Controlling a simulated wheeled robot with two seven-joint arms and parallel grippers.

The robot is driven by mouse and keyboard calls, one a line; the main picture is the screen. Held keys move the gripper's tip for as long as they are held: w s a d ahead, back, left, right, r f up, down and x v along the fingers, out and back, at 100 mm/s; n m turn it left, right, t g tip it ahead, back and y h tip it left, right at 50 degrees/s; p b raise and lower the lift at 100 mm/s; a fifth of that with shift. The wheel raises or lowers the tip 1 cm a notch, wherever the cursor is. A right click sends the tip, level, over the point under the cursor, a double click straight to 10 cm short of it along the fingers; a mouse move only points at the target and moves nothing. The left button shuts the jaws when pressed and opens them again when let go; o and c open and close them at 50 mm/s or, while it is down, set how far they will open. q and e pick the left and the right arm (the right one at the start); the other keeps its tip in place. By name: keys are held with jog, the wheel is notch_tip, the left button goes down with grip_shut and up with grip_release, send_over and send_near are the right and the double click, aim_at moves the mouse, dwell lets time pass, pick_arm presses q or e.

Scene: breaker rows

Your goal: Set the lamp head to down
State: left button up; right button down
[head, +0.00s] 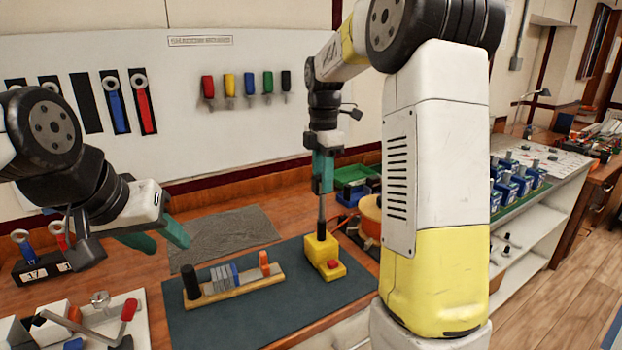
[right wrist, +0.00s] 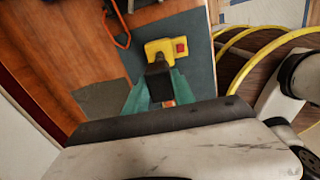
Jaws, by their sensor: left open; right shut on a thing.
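A yellow box (head: 321,250) with a red button (head: 333,264) stands on the dark mat. A dark upright post (head: 321,212) rises from it. I cannot tell for sure that this is the lamp. My right gripper (head: 322,185) points down over the box and is shut on the post; its teal fingers hide the post's top. In the right wrist view the yellow box (right wrist: 172,46) lies just past the fingers (right wrist: 158,85), with a dark part between them. My left gripper (head: 160,238) is open and empty, above the bench at the left, away from the box.
A wooden board (head: 235,286) with grey blocks and an orange peg lies on the dark mat (head: 290,315), left of the box. A black holder (head: 38,268) and a white tray (head: 135,300) are at the left. An orange round thing (head: 370,216) and green bins (head: 352,174) stand behind right.

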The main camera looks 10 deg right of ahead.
aim_at(322, 220)
notch_tip(322, 220, down, 8)
jog(key=shift+r, duration=0.25)
jog(key=shift+s, duration=0.1)
jog(key=c, duration=1.1)
grip_release()
jog(key=shift+f, duration=0.1)
jog(key=shift+o, duration=0.3)
jog(key=shift+r, duration=0.2)
notch_tip(322, 220, up, 7)
jog(key=shift+r, duration=0.3)
